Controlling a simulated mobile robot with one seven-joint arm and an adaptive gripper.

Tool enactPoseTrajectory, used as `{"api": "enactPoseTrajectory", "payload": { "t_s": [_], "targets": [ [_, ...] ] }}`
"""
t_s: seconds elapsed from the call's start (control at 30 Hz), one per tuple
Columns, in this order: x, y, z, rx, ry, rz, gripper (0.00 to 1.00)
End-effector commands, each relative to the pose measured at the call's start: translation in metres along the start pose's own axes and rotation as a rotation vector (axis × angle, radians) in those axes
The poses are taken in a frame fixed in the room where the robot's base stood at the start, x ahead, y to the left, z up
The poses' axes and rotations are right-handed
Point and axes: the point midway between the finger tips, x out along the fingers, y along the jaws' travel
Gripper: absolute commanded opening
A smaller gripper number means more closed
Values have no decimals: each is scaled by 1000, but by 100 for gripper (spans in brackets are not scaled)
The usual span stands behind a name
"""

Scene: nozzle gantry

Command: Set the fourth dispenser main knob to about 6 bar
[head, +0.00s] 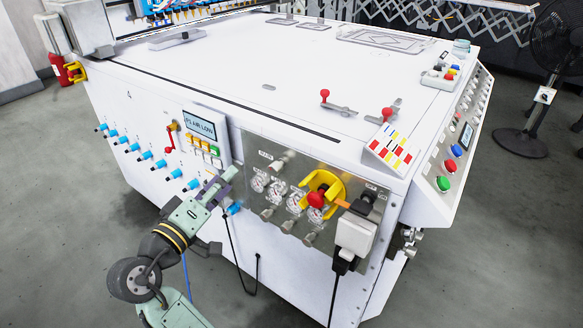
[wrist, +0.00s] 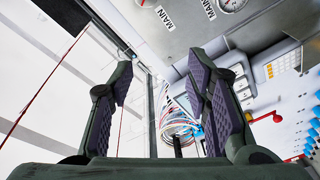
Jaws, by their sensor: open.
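The grey dispenser panel (head: 250,150) is on the front of the white machine, with a row of gauges (head: 294,203) and silver knobs below. The rightmost lower knob (head: 309,239) may be the fourth one, but its label is too small to read. My gripper (head: 229,174) is at the panel's left edge, apart from that knob. In the wrist view its purple-padded fingers (wrist: 160,72) are open with nothing between them. The panel edge shows there with two MAIN labels (wrist: 165,16) and part of a gauge (wrist: 231,5). No knob shows between the fingers. Knob settings are unreadable.
A yellow bracket with a red knob (head: 317,199) juts out over the panel's right side. A white plug box (head: 354,234) with a hanging cable stands beside it. The display box (head: 200,127) and blue fittings (head: 174,173) are left of the panel. Floor in front is open.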

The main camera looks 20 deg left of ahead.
Motion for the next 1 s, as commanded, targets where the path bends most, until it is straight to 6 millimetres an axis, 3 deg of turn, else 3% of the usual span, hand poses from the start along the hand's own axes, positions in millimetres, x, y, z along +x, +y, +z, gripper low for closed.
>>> {"api": "enactPoseTrajectory", "payload": {
  "t_s": [0.1, 0.2, 0.37, 0.7, 1.0],
  "targets": [
    [-3, 4, 32, -56, -126, 54, 44],
    [-1, 6, 42, -70, -162, 71, 44],
    [19, 8, 45, -70, -166, 74, 44],
    [81, 14, 54, -68, -163, 73, 44],
    [102, 14, 58, -66, -160, 69, 44]
  ]
}}
